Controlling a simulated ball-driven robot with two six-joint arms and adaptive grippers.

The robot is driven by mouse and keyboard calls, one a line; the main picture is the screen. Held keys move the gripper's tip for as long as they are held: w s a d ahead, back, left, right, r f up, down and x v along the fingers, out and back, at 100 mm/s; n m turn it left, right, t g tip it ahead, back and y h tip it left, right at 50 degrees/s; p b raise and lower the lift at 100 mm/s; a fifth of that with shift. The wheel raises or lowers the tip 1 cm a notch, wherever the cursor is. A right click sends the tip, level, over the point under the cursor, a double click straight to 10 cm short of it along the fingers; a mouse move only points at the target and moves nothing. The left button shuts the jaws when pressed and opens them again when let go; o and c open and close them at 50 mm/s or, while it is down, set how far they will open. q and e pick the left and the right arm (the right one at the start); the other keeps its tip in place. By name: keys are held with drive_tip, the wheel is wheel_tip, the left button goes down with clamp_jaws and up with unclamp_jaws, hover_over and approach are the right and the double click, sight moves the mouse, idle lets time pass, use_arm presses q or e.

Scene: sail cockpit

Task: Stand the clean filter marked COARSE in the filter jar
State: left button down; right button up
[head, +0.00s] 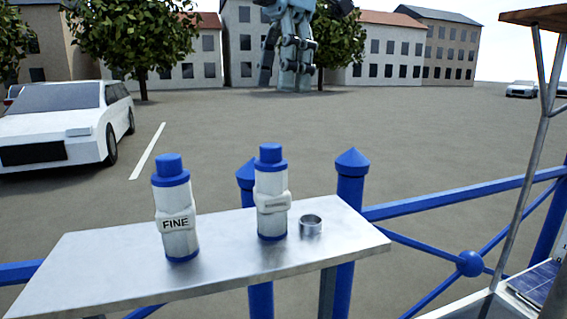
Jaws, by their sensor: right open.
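Two white filters with blue caps and blue bottom rings stand upright on a grey metal shelf (110,262). The left filter (178,246) is plainly marked FINE. The label on the right filter (272,222) is too small and faint to read. A short round metal rim (311,225) sits on the shelf just right of it; I cannot tell whether this is the filter jar. My right gripper (286,84) appears at the top middle, pointing down, open and empty, above and beyond the filters, apart from them. My left gripper is out of view.
Blue posts (351,185) with pointed tops stand behind the shelf, joined to a blue rail (450,194). A metal frame (522,190) rises at the right. The shelf's left part is bare. Farther off are a white car (55,125), trees and houses.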

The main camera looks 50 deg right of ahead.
sight(271, 145)
drive_tip(key=shift+s+a+f+g, duration=0.1)
drive_tip(key=shift+f+g, duration=0.1)
drive_tip(key=shift+g, duration=0.1)
drive_tip(key=f, duration=0.3)
drive_tip(key=f+b, duration=0.1)
drive_tip(key=f, duration=0.1)
drive_tip(key=shift+a, duration=0.35)
drive_tip(key=shift+f, duration=0.3)
drive_tip(key=f, duration=0.4)
drive_tip(key=shift+a+f, duration=0.2)
drive_tip(key=shift+a, duration=0.1)
drive_tip(key=shift+w+f, duration=0.25)
drive_tip(key=shift+f, duration=0.05)
drive_tip(key=shift+s, duration=0.1)
drive_tip(key=shift+c, duration=0.5)
drive_tip(key=c, duration=0.4)
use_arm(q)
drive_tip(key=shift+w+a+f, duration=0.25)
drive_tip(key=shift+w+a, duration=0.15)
use_arm(e)
clamp_jaws()
